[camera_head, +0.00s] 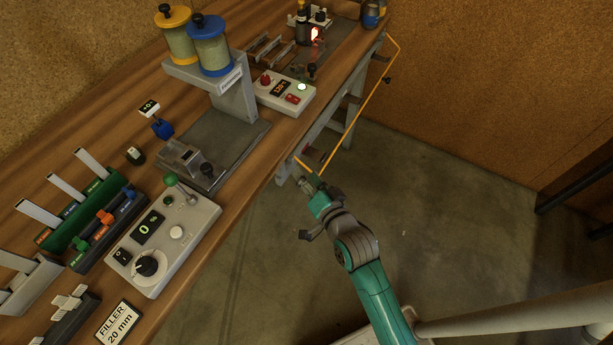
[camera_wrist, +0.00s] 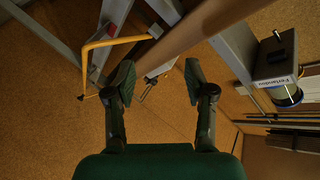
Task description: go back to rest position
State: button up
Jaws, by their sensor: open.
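My gripper (camera_head: 308,184) is at the end of my teal arm, beside the front edge of the workbench and close to the near corner of a thin orange frame (camera_head: 362,108). The frame stands tilted along the bench's front side, over the floor. In the wrist view my gripper (camera_wrist: 160,78) is open, with its two dark pads apart and nothing held between them. The orange frame bar (camera_wrist: 116,41) shows beyond the left finger there. I cannot tell from these views whether a finger touches the frame.
The wooden bench (camera_head: 250,190) carries a control box with a lever (camera_head: 163,237), a stand with yellow and blue-capped cylinders (camera_head: 235,100), and a smaller button box (camera_head: 284,93). Grey bench legs (camera_head: 335,125) are near my gripper. The concrete floor (camera_head: 440,200) right of my arm is clear.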

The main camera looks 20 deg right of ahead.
dwell(0.3)
jog(key=s+r+n, duration=0.2)
jog(key=s+n, duration=0.2)
jog(key=s, duration=1.4)
jog(key=s+r+n+g, duration=0.1)
jog(key=s+n, duration=0.3)
jog(key=s, duration=1.4)
jog(key=shift+d+r+h, duration=0.4)
jog(key=shift+r, duration=0.45)
